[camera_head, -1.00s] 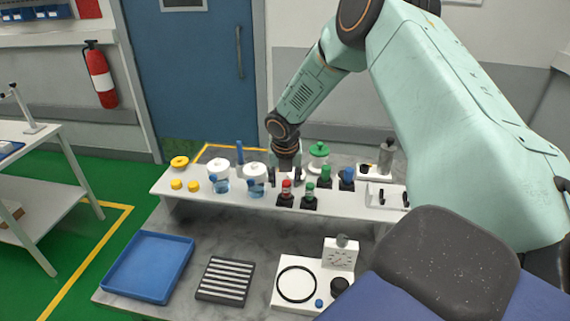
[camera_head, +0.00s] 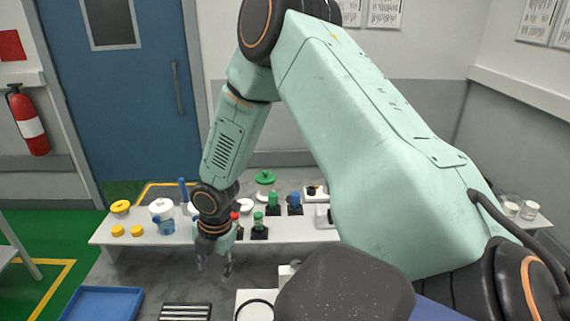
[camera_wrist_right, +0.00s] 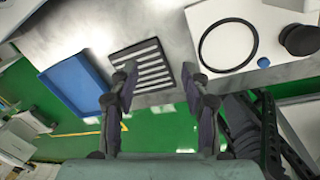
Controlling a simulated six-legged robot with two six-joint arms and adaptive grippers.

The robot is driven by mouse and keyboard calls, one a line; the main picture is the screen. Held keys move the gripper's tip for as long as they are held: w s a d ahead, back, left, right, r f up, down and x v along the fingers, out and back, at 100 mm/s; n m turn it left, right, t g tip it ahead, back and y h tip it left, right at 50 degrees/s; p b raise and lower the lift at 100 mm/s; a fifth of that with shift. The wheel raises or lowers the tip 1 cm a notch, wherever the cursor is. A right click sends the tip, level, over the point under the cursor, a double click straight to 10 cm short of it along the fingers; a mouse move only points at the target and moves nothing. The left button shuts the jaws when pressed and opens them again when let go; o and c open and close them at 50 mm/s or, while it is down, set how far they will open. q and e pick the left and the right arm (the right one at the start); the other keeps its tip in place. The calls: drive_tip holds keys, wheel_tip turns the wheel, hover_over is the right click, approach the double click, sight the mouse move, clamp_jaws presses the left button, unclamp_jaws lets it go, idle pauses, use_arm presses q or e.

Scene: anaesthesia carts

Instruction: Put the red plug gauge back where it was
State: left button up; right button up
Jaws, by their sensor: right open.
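The red plug gauge (camera_head: 235,215) stands on the white raised shelf (camera_head: 140,238), and only its red top shows past my right wrist. Its lower part is mostly hidden. A green-topped gauge (camera_head: 259,221) stands in a black block just to its right. My right gripper (camera_head: 214,267) hangs fingers down in front of the shelf, left of and nearer than the red gauge. Its fingers are apart with nothing between them. The right wrist view also shows the open gripper (camera_wrist_right: 160,75) above the striped black rack (camera_wrist_right: 150,68). My left gripper is out of view.
Green (camera_head: 273,198) and blue (camera_head: 295,200) pieces stand in black blocks behind. A white jar (camera_head: 162,209) and yellow pieces (camera_head: 117,230) are at the left. A blue tray (camera_head: 100,303) lies on the lower counter. A white plate with a black ring (camera_wrist_right: 228,46) is beside the rack.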

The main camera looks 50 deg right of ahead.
drive_tip(key=s+a+f+m, duration=0.3)
drive_tip(key=s, duration=0.1)
drive_tip(key=s+a+f+m, duration=0.3)
drive_tip(key=s+m, duration=0.1)
drive_tip(key=s, duration=0.1)
drive_tip(key=s+a+f+m+g+y, duration=0.1)
drive_tip(key=s+a+f+m, duration=0.2)
drive_tip(key=s+m, duration=0.1)
drive_tip(key=shift+s+a+f, duration=0.2)
drive_tip(key=shift+s, duration=0.45)
drive_tip(key=s+f+m+h, duration=0.1)
drive_tip(key=s+f+m, duration=0.1)
drive_tip(key=s+m, duration=0.8)
drive_tip(key=s, duration=0.4)
drive_tip(key=shift+m+g+h, duration=0.3)
drive_tip(key=shift+s+f, duration=0.1)
